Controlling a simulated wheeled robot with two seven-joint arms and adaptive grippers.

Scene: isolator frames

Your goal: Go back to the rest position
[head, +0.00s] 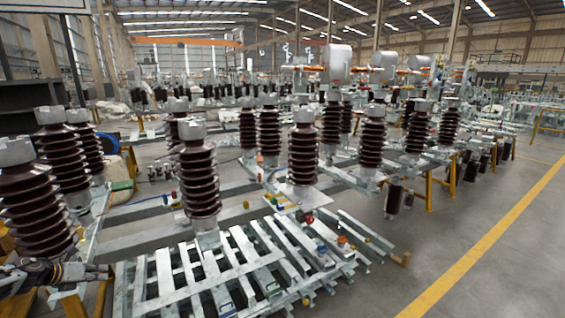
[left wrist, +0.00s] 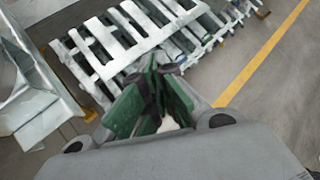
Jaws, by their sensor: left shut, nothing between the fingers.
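My left gripper (head: 104,272) is at the lower left of the head view, its arm coming in from the left edge. It is shut and empty, beside the left end of a pallet-like rack of pale metal bars (head: 180,282). In the left wrist view the green-padded fingers of the gripper (left wrist: 153,75) are together, with the same rack (left wrist: 120,38) beyond them. I cannot tell the exact gap between gripper and rack. My right gripper is not in view.
Tall brown ribbed insulators (head: 197,180) stand on metal frames across the hall, with several close at the left (head: 32,205). A yellow floor line (head: 480,250) runs along the right, with open grey floor (head: 440,225) beside it. A pale metal beam (left wrist: 40,90) shows at left in the wrist view.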

